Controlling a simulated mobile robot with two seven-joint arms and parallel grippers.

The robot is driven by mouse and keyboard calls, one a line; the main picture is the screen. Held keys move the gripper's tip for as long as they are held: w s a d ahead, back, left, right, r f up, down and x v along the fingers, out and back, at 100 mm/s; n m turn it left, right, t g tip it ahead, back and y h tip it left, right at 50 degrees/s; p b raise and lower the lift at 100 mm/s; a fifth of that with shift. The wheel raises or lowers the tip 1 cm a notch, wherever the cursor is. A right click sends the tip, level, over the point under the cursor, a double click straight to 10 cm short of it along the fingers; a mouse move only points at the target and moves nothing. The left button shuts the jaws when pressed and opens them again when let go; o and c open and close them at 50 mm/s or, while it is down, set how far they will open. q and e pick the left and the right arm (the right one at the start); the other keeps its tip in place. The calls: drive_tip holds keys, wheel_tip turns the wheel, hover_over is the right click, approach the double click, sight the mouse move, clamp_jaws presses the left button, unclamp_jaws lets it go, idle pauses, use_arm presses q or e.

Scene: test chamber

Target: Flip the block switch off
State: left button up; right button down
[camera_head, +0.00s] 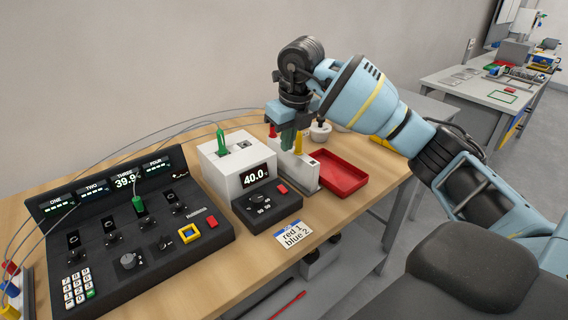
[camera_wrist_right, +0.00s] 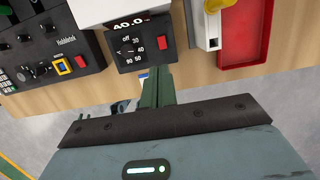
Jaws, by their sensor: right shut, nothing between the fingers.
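The white heating block (camera_head: 235,165) stands on the bench with a lit display reading 40.0 and a green-topped probe in its top. Its black control panel (camera_head: 262,208) carries a dial and a red switch (camera_head: 282,189). The red switch also shows in the right wrist view (camera_wrist_right: 163,43), on the panel's right side. My right gripper (camera_head: 288,140) has its green fingers together and empty. In the head view it hangs over the area right of the block. In the right wrist view the fingers (camera_wrist_right: 157,75) appear just below the panel in the picture; contact cannot be told.
A black console (camera_head: 130,240) stands left of the block, with cables running behind it. A white rack (camera_head: 304,170) with coloured tools and a red tray (camera_head: 336,172) are to the right. A label card (camera_head: 296,234) lies near the front edge.

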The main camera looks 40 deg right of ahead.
sight(280, 187)
drive_tip(key=w+f, duration=0.1)
drive_tip(key=f, duration=0.8)
drive_tip(key=w+f, duration=0.1)
drive_tip(key=f, duration=0.3)
drive_tip(key=shift+w+f, duration=0.15)
drive_tip(key=shift+w, duration=0.15)
